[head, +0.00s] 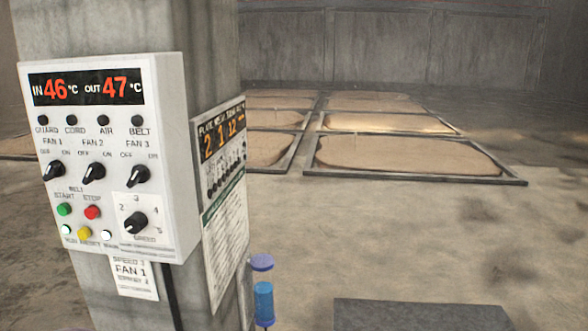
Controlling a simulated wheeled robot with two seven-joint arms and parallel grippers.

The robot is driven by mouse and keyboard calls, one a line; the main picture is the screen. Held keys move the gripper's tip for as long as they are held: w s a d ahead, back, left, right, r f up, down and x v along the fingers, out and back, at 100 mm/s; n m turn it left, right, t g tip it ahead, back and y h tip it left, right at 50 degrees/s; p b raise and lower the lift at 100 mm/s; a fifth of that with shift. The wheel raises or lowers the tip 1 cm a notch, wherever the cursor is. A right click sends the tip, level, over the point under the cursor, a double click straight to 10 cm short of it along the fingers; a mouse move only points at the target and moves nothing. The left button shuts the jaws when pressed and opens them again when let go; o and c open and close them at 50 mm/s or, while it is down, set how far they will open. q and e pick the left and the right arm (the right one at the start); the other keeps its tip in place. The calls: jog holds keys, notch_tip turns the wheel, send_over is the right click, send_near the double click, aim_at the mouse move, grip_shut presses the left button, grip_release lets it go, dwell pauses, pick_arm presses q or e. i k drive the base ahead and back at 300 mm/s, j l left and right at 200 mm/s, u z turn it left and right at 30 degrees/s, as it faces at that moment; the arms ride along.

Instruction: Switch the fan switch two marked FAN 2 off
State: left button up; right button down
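A grey-white control box (110,160) is fixed to a concrete pillar at the left. The FAN 2 switch (94,173) is the middle black knob in its row, under a FAN 2 label with OFF at its left and ON at its right. Its pointer seems to lean up and right, toward ON. The FAN 1 knob (53,170) is at its left and seems to lean the same way. Neither gripper is in view.
Below the switches are a green button (64,209), a red button (92,212) and a SPEED dial (134,222). A second panel (220,150) hangs on the pillar's right face. A blue hourglass-like object (263,290) stands beside the pillar. Grain beds lie behind.

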aim_at(96, 171)
jog(key=u, duration=1.25)
